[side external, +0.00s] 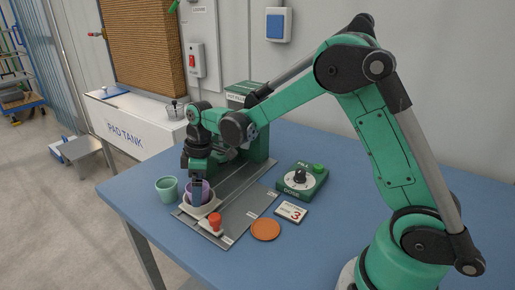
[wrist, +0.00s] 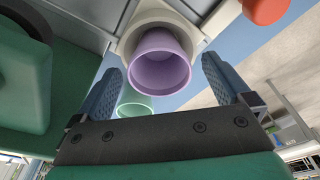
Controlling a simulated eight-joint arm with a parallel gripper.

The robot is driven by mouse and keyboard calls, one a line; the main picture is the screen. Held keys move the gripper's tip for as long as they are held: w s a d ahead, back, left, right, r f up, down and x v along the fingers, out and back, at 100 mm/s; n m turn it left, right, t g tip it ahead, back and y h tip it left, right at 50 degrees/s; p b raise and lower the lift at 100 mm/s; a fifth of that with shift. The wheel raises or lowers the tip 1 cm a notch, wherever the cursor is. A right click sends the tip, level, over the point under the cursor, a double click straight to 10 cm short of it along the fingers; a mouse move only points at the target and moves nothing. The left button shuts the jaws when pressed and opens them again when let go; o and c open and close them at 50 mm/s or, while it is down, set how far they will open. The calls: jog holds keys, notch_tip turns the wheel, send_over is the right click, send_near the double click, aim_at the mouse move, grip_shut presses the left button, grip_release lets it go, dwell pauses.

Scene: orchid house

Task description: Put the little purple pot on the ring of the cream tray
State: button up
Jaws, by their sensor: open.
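The little purple pot (side external: 198,192) sits upright on the cream tray (side external: 184,207), which rests on a grey plate. In the wrist view the purple pot (wrist: 160,68) shows its open mouth, with the cream tray (wrist: 128,42) around and behind its base. The tray's ring is mostly hidden by the pot, so I cannot tell how exactly it is seated. My gripper (side external: 198,184) is at the pot from above. In the wrist view my gripper's two blue fingers (wrist: 165,90) stand apart on either side of the pot, with visible gaps.
A mint green pot (side external: 167,188) stands left of the tray. A red-orange stamp (side external: 215,222) is close in front of it. An orange disc (side external: 265,229), a number card (side external: 291,212) and a green dial box (side external: 302,181) lie to the right. The blue table (side external: 170,250) is clear at the front.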

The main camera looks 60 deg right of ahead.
notch_tip(320, 180, up, 11)
jog(key=s+d, duration=0.1)
jog(key=s+a+f+m+t+h, duration=0.1)
jog(key=s+f+m+t, duration=0.1)
jog(key=s+m+t, duration=0.4)
jog(key=s+m, duration=0.3)
jog(key=s, duration=0.4)
